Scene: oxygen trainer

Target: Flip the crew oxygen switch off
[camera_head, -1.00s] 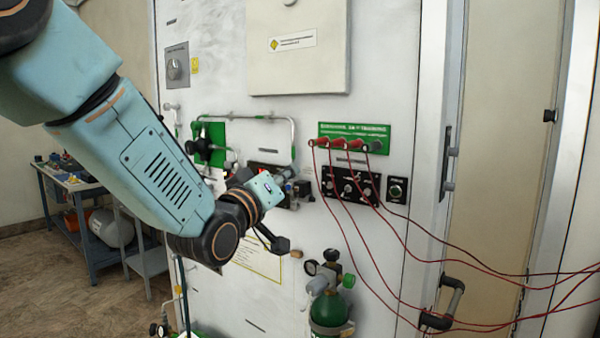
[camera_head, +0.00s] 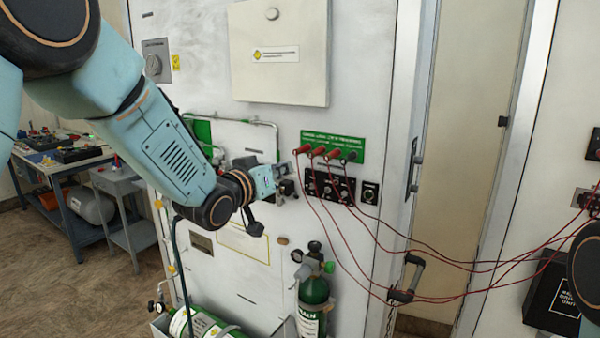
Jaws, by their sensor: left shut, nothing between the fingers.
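My left gripper (camera_head: 288,180) is shut and empty, held at the white trainer panel (camera_head: 225,100), just left of a black switch panel (camera_head: 330,187). The black panel carries several small switches and sits under a green label plate (camera_head: 333,146) with red plugs in it. The gripper and its wrist cover part of the panel to the left, so I cannot tell which switch is the crew oxygen switch or its position. I cannot tell whether the fingertips touch anything. My right gripper is not in view; a dark part of my right arm shows at the right edge.
Red cables (camera_head: 440,262) hang from the plugs and run to the right. A green oxygen cylinder (camera_head: 312,291) stands below the gripper, and another lies at the bottom (camera_head: 195,324). A worktable (camera_head: 62,168) stands at the left. A black box (camera_head: 553,290) is at lower right.

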